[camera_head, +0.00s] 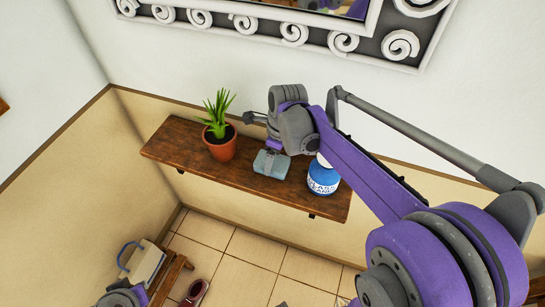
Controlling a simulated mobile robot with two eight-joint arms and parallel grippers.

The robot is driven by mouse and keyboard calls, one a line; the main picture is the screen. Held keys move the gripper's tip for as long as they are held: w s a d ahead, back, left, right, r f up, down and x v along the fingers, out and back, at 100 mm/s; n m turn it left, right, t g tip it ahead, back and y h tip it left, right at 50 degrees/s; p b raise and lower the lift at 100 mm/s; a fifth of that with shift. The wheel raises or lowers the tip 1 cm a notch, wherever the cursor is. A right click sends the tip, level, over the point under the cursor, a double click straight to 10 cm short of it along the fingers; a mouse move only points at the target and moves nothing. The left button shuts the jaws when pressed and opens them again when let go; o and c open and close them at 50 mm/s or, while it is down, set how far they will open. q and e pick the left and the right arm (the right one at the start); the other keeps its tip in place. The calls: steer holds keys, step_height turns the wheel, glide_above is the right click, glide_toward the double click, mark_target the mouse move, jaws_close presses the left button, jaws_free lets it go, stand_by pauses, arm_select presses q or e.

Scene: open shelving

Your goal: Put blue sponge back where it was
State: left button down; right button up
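The blue sponge (264,167) is a small grey-blue block at the middle of the brown wooden shelf (180,139). It lies on or just above the board; I cannot tell if it touches. My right gripper (272,157) comes down over the sponge from behind, with a grey part against its upper side. The fingers are small and partly hidden, so I cannot tell whether they grip it. My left arm's end (124,297) shows at the lower left edge; its fingertips are not visible.
A potted plant (220,148) stands left of the sponge. A blue and white cleaner bottle (323,178) stands close on its right, partly behind my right arm. A framed mirror (290,32) hangs above. Below left are a pale container with a blue handle (146,262) and a dark red shoe (195,293).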

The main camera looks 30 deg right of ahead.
mark_target(279, 163)
steer(key=o, duration=1)
steer(key=shift+f, duration=0.15)
steer(key=shift+o, duration=0.2)
steer(key=shift+r, duration=0.35)
step_height(279, 163, up, 12)
steer(key=s+d+p, duration=0.1)
steer(key=shift+s+f, duration=0.2)
steer(key=shift+s+d+f, duration=0.1)
